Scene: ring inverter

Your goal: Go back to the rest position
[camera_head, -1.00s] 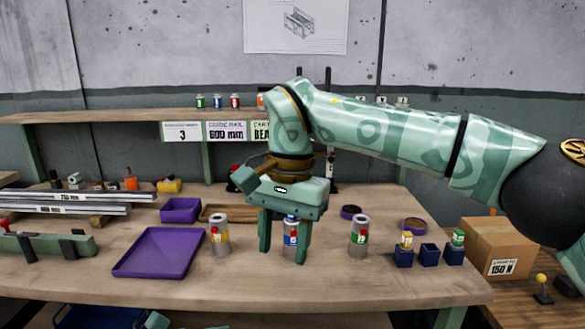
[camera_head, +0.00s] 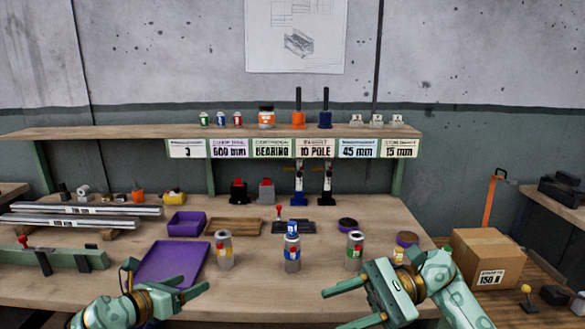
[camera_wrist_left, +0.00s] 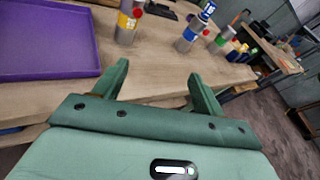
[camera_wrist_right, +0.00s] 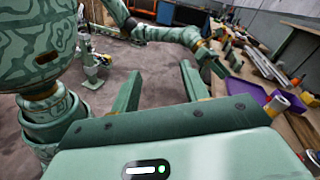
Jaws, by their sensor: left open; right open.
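My left gripper (camera_head: 168,278) is low at the front left, in front of the purple tray, open and empty. In the left wrist view its spread fingers (camera_wrist_left: 158,72) point toward the bench edge. My right gripper (camera_head: 333,308) is low at the front right, open, with its fingers pointing left. The right wrist view shows nothing between its fingers (camera_wrist_right: 160,82). Both grippers are apart from the cans. Three upright silver cans stand on the bench: yellow-banded (camera_head: 225,252), blue-banded (camera_head: 292,256) and green-banded (camera_head: 354,254). A small blue-and-white piece (camera_head: 292,228) sits on the blue-banded can.
The wooden workbench (camera_head: 320,285) lies ahead, with a large purple tray (camera_head: 180,262) and a small purple bin (camera_head: 187,223) at left. Metal rails (camera_head: 80,212) lie far left. A shelf (camera_head: 130,132) spans the back. A cardboard box (camera_head: 487,257) stands at right.

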